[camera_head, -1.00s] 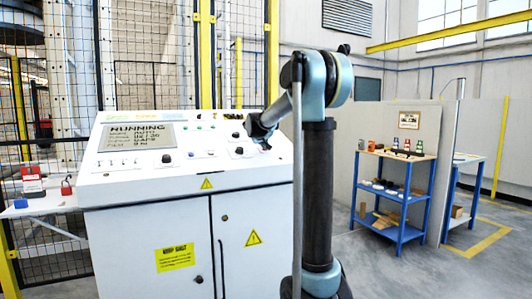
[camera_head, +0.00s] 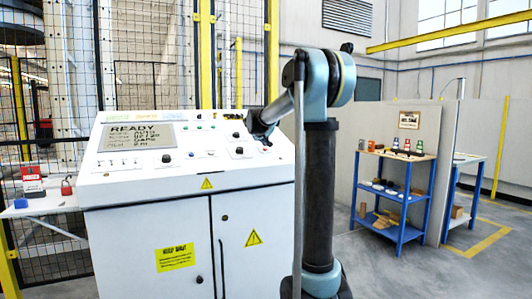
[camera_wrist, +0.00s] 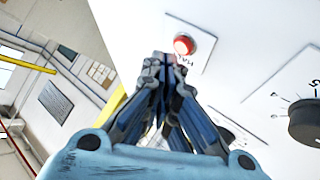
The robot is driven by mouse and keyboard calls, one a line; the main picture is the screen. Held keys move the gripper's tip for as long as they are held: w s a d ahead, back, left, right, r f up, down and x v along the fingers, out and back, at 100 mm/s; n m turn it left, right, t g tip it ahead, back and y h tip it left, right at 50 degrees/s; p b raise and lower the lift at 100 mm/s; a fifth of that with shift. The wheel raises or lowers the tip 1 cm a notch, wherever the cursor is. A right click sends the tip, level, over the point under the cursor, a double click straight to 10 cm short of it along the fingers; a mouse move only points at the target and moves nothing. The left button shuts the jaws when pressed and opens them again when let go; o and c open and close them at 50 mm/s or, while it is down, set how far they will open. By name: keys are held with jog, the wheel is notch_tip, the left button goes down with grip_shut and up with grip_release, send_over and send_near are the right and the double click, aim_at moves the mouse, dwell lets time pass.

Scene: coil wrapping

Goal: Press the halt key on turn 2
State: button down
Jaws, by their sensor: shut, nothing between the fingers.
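The white control console (camera_head: 130,194) stands in front of me in the head view. Its display (camera_head: 137,137) reads READY in large letters, with smaller lines below too blurred to read surely. The red halt key (camera_wrist: 183,44) glows in the wrist view, its label partly covered by my fingers. My gripper (camera_wrist: 166,58) is shut and empty, its fingertips right beside the key; I cannot tell whether they touch it. In the head view my gripper (camera_head: 266,143) is over the right part of the sloping panel, and the key is hidden there.
A black knob (camera_wrist: 306,122) sits right of my gripper in the wrist view. A mesh fence with yellow posts (camera_head: 205,55) rises behind the console. A blue shelf (camera_head: 398,235) with small items stands at the right.

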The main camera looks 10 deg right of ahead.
jog(key=r, duration=0.1)
jog(key=s+r, duration=0.1)
jog(key=r, duration=0.1)
jog(key=s+r, duration=0.1)
jog(key=shift+d+r, duration=0.3)
dwell(0.3)
dwell(0.5)
jog(key=s+d+f+g+y, duration=0.1)
jog(key=s+d+f+g, duration=0.1)
jog(key=s+f, duration=0.85)
jog(key=s+d+f+m+g, duration=0.1)
jog(key=s+f+g, duration=0.35)
jog(key=s, duration=1.15)
jog(key=s+d+f+g+y, duration=0.1)
jog(key=s+d+f, duration=0.1)
jog(key=s+f, duration=0.95)
jog(key=s+a+f+g+y, duration=0.1)
jog(key=s+a+f, duration=0.1)
jog(key=s+f, duration=0.4)
jog(key=s+a+f+g+y, duration=0.1)
jog(key=s+f, duration=0.4)
jog(key=s, duration=0.7)
jog(key=shift+a+f, duration=0.35)
jog(key=shift+g, duration=0.25)
